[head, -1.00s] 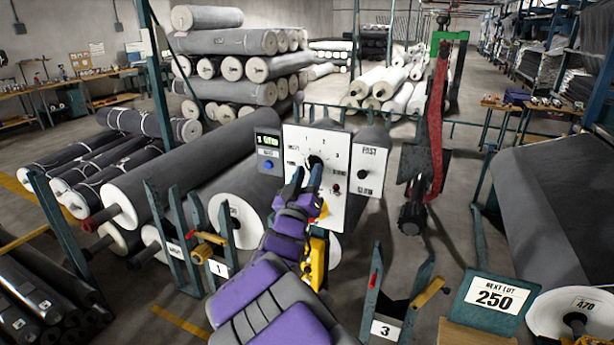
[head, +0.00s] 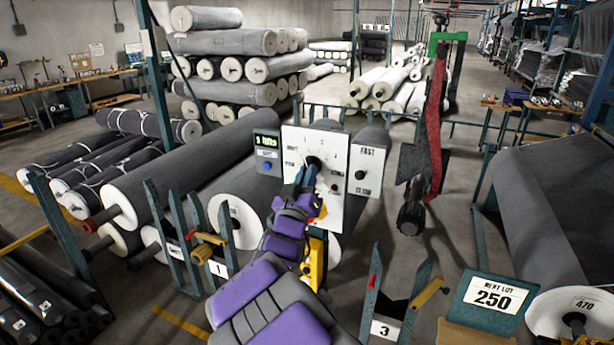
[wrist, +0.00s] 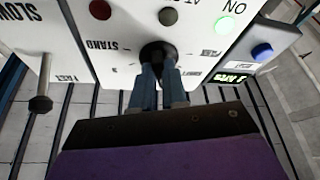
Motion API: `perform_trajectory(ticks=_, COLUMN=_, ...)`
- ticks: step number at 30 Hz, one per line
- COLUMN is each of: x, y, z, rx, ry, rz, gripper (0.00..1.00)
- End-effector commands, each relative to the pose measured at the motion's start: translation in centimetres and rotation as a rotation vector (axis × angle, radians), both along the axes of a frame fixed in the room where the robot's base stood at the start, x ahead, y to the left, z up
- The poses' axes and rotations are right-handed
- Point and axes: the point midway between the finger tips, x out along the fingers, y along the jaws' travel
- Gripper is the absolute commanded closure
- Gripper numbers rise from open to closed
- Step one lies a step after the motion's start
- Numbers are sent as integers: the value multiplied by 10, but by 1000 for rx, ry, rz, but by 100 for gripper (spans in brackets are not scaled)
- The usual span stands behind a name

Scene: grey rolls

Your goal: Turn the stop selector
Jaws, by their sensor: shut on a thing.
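The stop selector is a black round knob (head: 313,164) on a white control panel (head: 330,205), with numbers and words printed around it. In the wrist view the knob (wrist: 158,54) sits at the top centre, between my blue fingertips. My gripper (head: 307,178) reaches up to the panel and is shut on the knob; it also shows in the wrist view (wrist: 158,80). The fingers hide part of the knob, so its exact pointing direction is hard to tell. A green light (wrist: 224,26) by the word ON is lit.
A display box (head: 267,150) with green digits and a blue button (head: 267,166) adjoins the panel on the left. A FAST/SLOW lever plate (head: 366,170) is on the right. Stand 3 (head: 385,325) and large grey rolls (head: 180,170) flank my arm.

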Motion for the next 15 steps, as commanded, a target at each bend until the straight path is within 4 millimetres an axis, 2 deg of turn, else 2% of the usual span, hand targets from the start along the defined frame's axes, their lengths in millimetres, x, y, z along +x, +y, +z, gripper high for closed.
perform_trajectory(ticks=8, x=0, y=0, z=4, rx=-115, ry=43, rz=2, gripper=100)
perform_trajectory(ticks=15, x=0, y=-2, z=5, rx=-293, ry=110, rz=3, gripper=100)
